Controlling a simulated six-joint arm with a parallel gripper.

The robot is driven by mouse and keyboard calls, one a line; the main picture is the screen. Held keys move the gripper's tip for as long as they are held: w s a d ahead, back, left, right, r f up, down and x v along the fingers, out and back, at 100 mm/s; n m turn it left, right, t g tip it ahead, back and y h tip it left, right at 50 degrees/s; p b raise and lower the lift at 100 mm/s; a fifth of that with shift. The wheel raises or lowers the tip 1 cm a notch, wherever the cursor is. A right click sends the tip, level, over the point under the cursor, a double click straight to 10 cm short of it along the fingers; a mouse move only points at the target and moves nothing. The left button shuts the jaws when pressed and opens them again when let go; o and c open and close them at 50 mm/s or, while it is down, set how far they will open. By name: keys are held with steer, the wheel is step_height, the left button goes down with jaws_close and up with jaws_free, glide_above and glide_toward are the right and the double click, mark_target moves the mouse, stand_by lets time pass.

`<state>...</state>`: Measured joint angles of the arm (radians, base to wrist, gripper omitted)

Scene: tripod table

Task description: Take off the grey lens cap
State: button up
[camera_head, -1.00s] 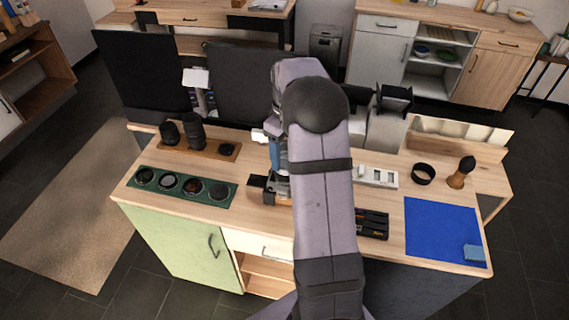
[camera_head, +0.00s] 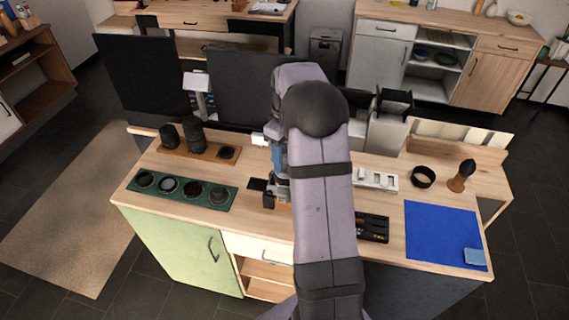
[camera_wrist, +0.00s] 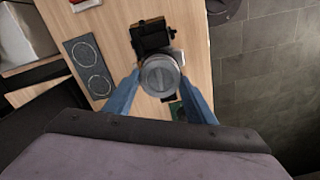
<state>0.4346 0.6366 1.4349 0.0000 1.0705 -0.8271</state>
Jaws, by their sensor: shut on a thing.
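The grey lens cap (camera_wrist: 160,76) is a round disc in the wrist view, facing my camera. The two blue fingers of my gripper (camera_wrist: 160,82) are closed on its left and right sides. Directly behind the cap is a dark camera (camera_wrist: 152,36); the lens under the cap is mostly hidden. I cannot tell whether the cap is still seated on the lens or slightly apart from it. In the head view my gripper (camera_head: 277,186) is low over the middle of the table, and my arm hides the cap.
A green tray (camera_head: 133,188) with several round filters lies at the left. A wooden board (camera_head: 207,154) with dark lenses stands behind it. A blue mat (camera_head: 440,230), a black ring (camera_head: 423,177) and a brush-like item (camera_head: 461,175) are at the right.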

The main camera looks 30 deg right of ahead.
steer(key=shift+r+p, duration=0.75)
steer(key=shift+r, duration=0.05)
stand_by(0.4)
steer(key=shift+r+p, duration=2.05)
steer(key=shift+r, duration=0.3)
